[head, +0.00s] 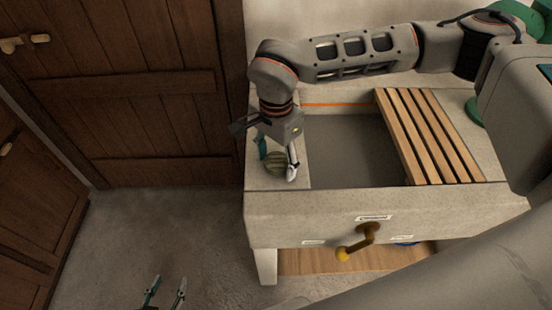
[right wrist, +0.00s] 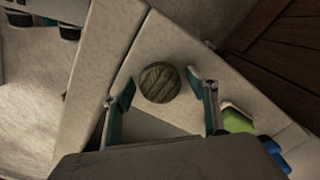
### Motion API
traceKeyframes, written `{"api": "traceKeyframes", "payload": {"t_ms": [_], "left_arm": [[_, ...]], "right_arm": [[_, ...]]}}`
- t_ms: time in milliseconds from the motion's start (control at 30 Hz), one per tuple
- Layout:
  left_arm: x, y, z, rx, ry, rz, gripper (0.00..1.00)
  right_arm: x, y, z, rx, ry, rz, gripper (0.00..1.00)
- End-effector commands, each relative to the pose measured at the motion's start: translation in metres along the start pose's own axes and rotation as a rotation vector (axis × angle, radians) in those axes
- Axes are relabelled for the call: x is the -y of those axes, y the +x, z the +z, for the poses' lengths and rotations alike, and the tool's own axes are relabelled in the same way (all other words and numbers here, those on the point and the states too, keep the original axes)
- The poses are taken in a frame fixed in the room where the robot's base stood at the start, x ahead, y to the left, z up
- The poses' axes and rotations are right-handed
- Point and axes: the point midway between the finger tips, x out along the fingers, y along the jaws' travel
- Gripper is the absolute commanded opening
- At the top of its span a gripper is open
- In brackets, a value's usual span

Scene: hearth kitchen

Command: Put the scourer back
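The scourer (head: 275,163) is a round, olive-green ribbed disc on the pale stone ledge left of the sink. It also shows in the right wrist view (right wrist: 160,83). My right gripper (head: 279,161) is open above the ledge, one finger to each side of the scourer. In the right wrist view a gap shows between the scourer and each finger. My left gripper (head: 166,289) is open and empty, low over the floor at the bottom of the head view.
The grey sink basin (head: 345,150) lies right of the scourer, with a slatted wooden rack (head: 425,135) over its right part. A brass tap (head: 368,232) is at the front. A green item (right wrist: 237,121) and a blue item (right wrist: 273,152) lie beyond my right finger.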

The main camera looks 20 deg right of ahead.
Motion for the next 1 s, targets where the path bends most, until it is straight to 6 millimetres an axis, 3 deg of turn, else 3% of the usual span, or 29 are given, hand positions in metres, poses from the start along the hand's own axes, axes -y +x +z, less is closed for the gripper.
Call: {"api": "traceKeyframes", "payload": {"t_ms": [367, 800, 1000], "left_arm": [[0.001, -0.001, -0.003, -0.003, 0.0, -0.001, 0.4], [0.001, -0.002, -0.006, -0.006, -0.004, 0.001, 0.4], [0.0, -0.002, -0.005, -0.005, -0.005, 0.002, 0.4]], "right_arm": [[0.001, -0.011, -0.001, -0.002, 0.0, -0.003, 0.58], [0.001, -0.096, -0.001, -0.002, 0.001, -0.005, 0.58], [0.0, -0.118, 0.0, -0.001, 0.0, -0.001, 0.58]]}}
